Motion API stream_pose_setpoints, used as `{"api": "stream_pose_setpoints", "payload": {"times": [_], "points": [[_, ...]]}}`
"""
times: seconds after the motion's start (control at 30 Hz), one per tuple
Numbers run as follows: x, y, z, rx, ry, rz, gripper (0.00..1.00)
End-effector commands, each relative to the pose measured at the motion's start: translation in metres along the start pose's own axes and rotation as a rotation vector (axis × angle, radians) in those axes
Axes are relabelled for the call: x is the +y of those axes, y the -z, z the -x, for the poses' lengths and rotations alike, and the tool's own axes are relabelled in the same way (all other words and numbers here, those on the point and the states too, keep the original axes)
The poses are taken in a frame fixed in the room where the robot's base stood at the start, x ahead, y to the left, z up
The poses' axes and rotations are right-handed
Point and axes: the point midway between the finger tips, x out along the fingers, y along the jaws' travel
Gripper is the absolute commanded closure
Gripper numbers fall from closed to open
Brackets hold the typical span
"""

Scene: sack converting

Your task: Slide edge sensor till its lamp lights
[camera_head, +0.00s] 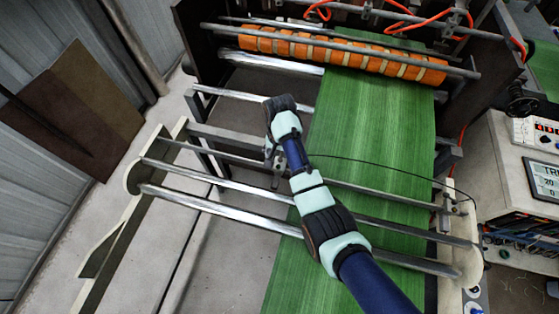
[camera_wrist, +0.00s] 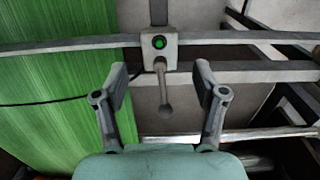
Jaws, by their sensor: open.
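The edge sensor (camera_wrist: 172,52) is a small grey block on a metal rail in the wrist view. Its round lamp (camera_wrist: 159,42) shows green; I cannot tell for sure whether it is lit. A grey handle with a ball end (camera_wrist: 166,108) hangs from the block. The green sack web (camera_wrist: 60,75) lies left of the block, with a gap between its edge and the block. My gripper (camera_wrist: 160,76) is open, one finger each side of the handle, touching neither side. In the head view my gripper (camera_head: 272,152) mostly hides the sensor, left of the web (camera_head: 375,130).
Shiny rollers (camera_head: 215,209) cross the frame in front of the rail. An orange-banded roller (camera_head: 340,54) stands at the back. A thin black cable (camera_head: 385,165) arcs over the web. A control box with a display (camera_head: 543,178) is at right.

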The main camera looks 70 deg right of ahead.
Motion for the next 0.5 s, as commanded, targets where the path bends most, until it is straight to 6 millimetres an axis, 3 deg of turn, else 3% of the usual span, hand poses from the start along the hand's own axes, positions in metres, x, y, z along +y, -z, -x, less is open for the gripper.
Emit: {"api": "stream_pose_setpoints", "payload": {"times": [0.1, 0.23, 0.5], "points": [[-0.001, 0.001, 0.031, 0.004, 0.003, 0.0, 0.29], [-0.001, 0.001, 0.056, 0.003, 0.002, 0.0, 0.29], [0.0, 0.0, 0.072, 0.0, 0.0, 0.0, 0.29]]}}
